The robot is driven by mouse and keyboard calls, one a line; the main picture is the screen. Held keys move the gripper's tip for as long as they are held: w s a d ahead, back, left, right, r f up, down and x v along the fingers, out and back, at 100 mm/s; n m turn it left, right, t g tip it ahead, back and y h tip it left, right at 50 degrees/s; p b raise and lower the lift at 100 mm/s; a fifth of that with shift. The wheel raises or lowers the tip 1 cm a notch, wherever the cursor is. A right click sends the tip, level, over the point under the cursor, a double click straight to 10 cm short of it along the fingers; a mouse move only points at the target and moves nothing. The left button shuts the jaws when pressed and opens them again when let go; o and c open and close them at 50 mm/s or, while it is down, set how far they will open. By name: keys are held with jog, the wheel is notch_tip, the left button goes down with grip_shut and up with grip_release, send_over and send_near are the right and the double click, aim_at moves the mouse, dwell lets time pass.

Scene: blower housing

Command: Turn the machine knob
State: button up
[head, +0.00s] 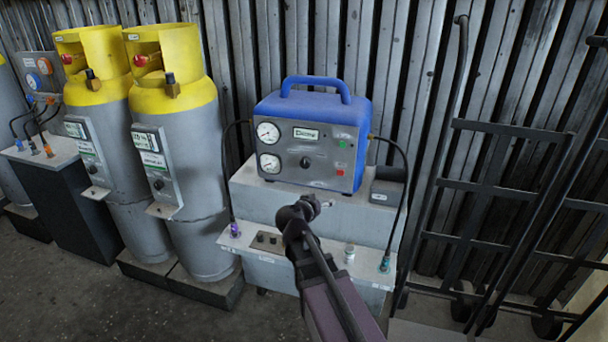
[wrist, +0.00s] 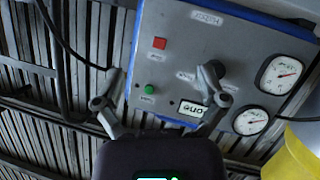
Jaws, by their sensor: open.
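The machine is a blue box with a handle (head: 312,120) and a grey front panel, standing on a light grey cabinet. Its dark round knob (head: 306,162) sits mid-panel, below a small display. In the wrist view the panel appears upside down, and the knob (wrist: 217,68) is partly hidden by the right finger. My gripper (head: 312,203) is in front of and below the panel in the head view. In the wrist view my gripper (wrist: 160,72) is open with nothing between its fingers. The knob lies at the right finger's tip, outside the gap; I cannot tell whether they touch.
Two gauges (head: 269,147) are left of the knob; red (head: 342,144) and green buttons are right. Black hoses hang at both sides of the machine. Grey cylinders with yellow tops (head: 178,98) stand left. Dark metal hand trucks (head: 502,180) lean right.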

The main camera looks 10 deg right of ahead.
aim_at(305, 164)
jog(key=w+a+r+n+t+y+b, duration=0.1)
jog(key=w+a+r+n+t+b, duration=0.1)
jog(key=w+a+t, duration=0.3)
jog(key=shift+w+a+r+t+y+b, duration=0.15)
jog(key=shift+w+a+t+y+b, duration=0.3)
jog(key=shift+a, duration=0.65)
jog(key=shift+w+d, duration=0.1)
jog(key=shift+w, duration=0.05)
jog(key=x, duration=1.3)
jog(key=shift+w+d, duration=0.2)
jog(key=shift+d, duration=0.1)
jog(key=shift+c, duration=0.2)
jog(key=c, duration=1.1)
